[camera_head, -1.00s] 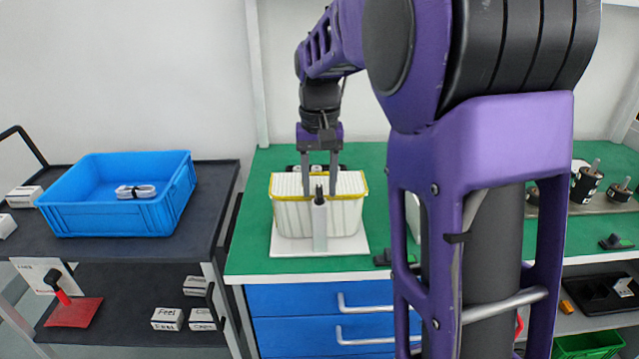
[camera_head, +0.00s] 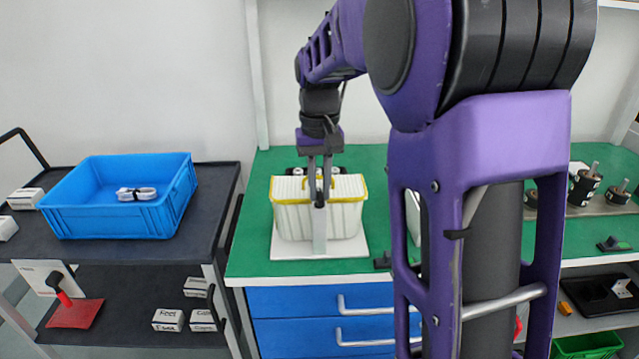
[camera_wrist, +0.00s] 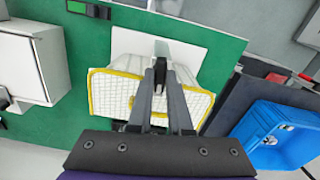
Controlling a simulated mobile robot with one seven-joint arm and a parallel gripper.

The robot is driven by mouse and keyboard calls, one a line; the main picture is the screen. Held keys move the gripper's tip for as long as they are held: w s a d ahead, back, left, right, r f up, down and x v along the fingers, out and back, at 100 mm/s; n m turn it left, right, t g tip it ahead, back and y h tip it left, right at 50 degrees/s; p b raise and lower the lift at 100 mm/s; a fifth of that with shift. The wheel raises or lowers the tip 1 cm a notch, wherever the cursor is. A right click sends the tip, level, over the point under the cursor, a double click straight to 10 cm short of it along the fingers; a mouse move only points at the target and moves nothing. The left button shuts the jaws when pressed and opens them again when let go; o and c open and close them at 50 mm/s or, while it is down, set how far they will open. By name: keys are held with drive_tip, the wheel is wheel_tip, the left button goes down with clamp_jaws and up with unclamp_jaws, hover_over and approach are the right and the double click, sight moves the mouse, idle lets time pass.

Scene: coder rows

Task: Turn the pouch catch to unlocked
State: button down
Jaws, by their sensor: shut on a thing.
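The pouch (camera_head: 345,215) is a white, ribbed basket-like container with a yellow rim. It stands upright on a white plate (camera_head: 285,250) on the green bench. The catch (camera_head: 320,235) is a pale upright post at the pouch's front, with a dark part at its top. My gripper (camera_head: 319,203) points down at the post's top, its fingers close together on the dark part. In the wrist view, the fingers (camera_wrist: 161,85) close around the dark catch top, and the pouch (camera_wrist: 108,95) lies behind them. The fingers hide much of the catch, so its turn position is unclear.
A blue crate (camera_head: 105,215) holding a pale item stands on the dark cart at left. Small boxes (camera_head: 168,319) sit on its lower shelf. Black-and-metal parts (camera_head: 586,185) stand on the bench at right. Green bench top is clear left of the plate.

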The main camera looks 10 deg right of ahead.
sight(319, 194)
drive_tip(key=n+p, duration=0.2)
drive_tip(key=n, duration=0.1)
drive_tip(key=shift+r, duration=0.2)
drive_tip(key=n+p, duration=0.2)
drive_tip(key=n, duration=0.3)
drive_tip(key=n+p, duration=0.2)
drive_tip(key=n, duration=0.2)
drive_tip(key=shift+f+n+p, duration=0.1)
drive_tip(key=shift+n+p, duration=0.7)
drive_tip(key=shift+n, duration=1.3)
drive_tip(key=c, duration=0.8)
unclamp_jaws()
drive_tip(key=shift+f, duration=0.1)
drive_tip(key=shift+c, duration=0.2)
wheel_tip(319, 194, up, 18)
drive_tip(key=shift+f, duration=0.25)
